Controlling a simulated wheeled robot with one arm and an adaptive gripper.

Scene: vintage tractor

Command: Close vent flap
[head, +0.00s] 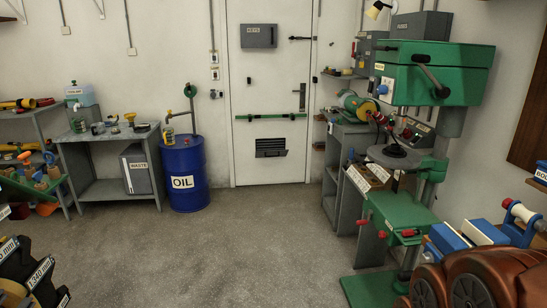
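The vent (270,147) is a small dark rectangle with slats, low on the white door (268,185) at the back wall. Its lower edge seems to stick out a little from the door. At this distance I cannot tell how far the flap is open. No hand or tool touches it. My gripper is not in view.
A blue oil drum (184,180) with a hand pump stands left of the door. A green drill press (436,70) and a grey cabinet (345,150) stand to its right. A grey workbench (85,137) is at left. Open grey floor (240,240) leads to the door.

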